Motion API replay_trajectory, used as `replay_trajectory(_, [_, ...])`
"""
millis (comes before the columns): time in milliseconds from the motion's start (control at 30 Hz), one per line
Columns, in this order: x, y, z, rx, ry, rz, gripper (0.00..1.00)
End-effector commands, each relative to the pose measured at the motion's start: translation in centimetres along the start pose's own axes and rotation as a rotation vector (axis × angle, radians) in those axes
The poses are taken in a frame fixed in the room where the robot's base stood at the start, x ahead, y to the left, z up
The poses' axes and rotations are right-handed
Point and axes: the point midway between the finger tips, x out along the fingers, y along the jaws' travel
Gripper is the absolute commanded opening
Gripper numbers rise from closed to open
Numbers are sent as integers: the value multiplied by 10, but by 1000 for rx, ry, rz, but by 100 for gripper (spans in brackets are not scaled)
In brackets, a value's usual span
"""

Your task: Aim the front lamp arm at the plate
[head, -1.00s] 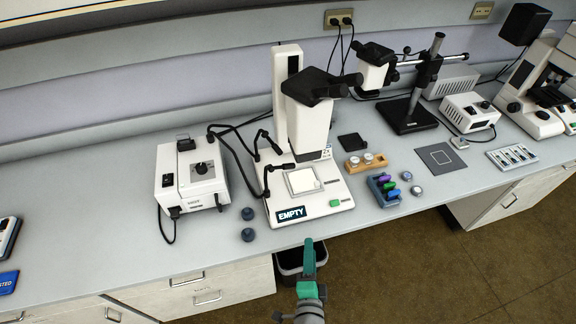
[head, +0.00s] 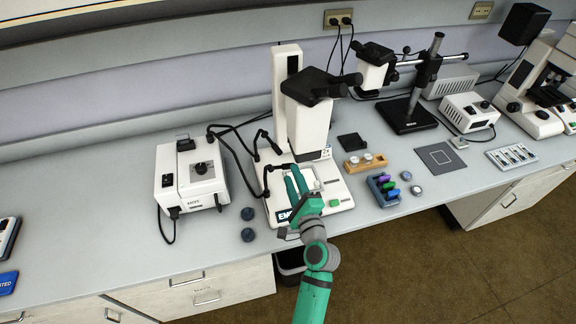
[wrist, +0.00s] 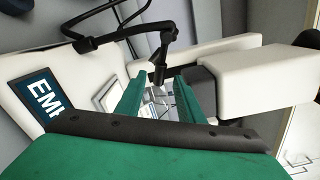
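The front lamp arm (head: 266,182) is a thin black gooseneck rising at the left of the white microscope base (head: 340,191) and bending over toward the plate. In the wrist view the lamp arm (wrist: 130,33) curves across the top, with its black tip hanging down between my finger ends. The pale square plate (head: 310,178) lies on the base, partly hidden by my gripper; its edge shows in the wrist view (wrist: 106,94). My green gripper (head: 292,173) is open over the base's front left. Whether the fingers touch the lamp tip I cannot tell.
A white light-source box (head: 190,175) stands to the left, joined by black cables. The rear lamp arm (head: 268,144) is close behind. The microscope body (head: 307,125) rises behind the plate.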

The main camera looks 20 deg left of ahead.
Motion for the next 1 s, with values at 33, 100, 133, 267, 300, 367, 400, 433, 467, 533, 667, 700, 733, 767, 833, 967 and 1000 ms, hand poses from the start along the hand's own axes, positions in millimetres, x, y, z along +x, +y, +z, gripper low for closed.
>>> replay_trajectory(33, [10,-1,1,-2,-2,-1,35])
replay_trajectory(100, [22,0,1,-1,-2,0,35])
replay_trajectory(133, [26,0,0,-1,-1,0,35])
replay_trajectory(267, [42,0,0,-2,0,-1,35])
replay_trajectory(300, [46,0,0,-2,0,-1,35])
replay_trajectory(367, [50,0,0,-1,0,0,35])
replay_trajectory(400, [52,0,0,-1,0,0,35])
replay_trajectory(433, [53,0,0,-1,0,0,35])
replay_trajectory(467, [54,0,0,-1,1,0,35])
replay_trajectory(533, [55,0,0,-1,1,-1,35])
replay_trajectory(667, [56,0,0,-1,1,-1,35])
replay_trajectory(700, [55,0,0,-1,1,-1,35])
replay_trajectory(733, [55,0,0,-1,1,-1,35])
replay_trajectory(767, [55,0,0,-1,1,-1,32])
replay_trajectory(833, [55,0,0,-1,2,-1,15])
replay_trajectory(967, [55,0,0,-1,2,-1,0])
replay_trajectory(1000, [55,0,0,-1,2,-1,0])
